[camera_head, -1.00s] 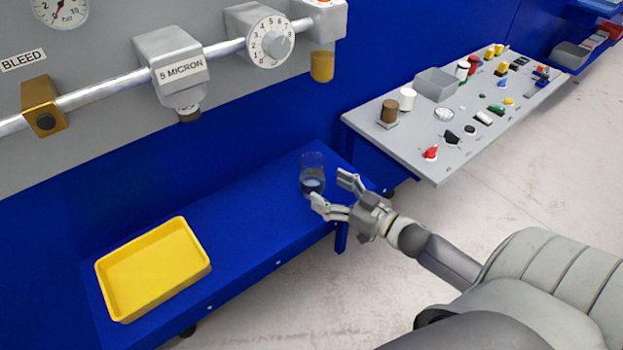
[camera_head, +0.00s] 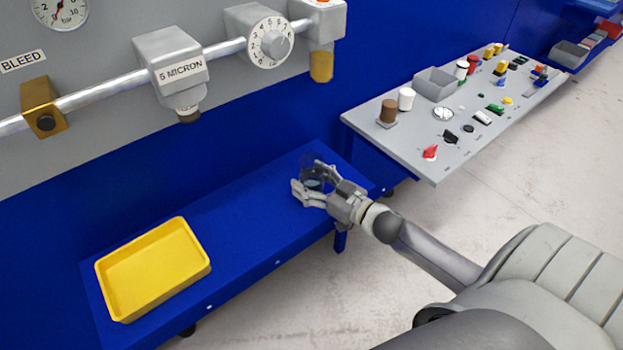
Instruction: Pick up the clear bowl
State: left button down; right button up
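The clear bowl (camera_head: 308,163) is a see-through, glass-like vessel standing upright near the right end of the blue bench. My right gripper (camera_head: 308,177) reaches in from the right, with its fingers spread on either side of the bowl. The fingers and palm hide part of the bowl's lower side. I cannot tell whether the fingers touch its wall. My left gripper is not in view.
A yellow tray (camera_head: 153,268) lies at the left end of the blue bench (camera_head: 245,215). A grey panel (camera_head: 412,138) with knobs and switches stands to the right. A grey-and-blue wall with a pipe and dial (camera_head: 270,40) rises behind.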

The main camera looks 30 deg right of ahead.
jog(key=shift+r, duration=0.1)
jog(key=c, duration=1)
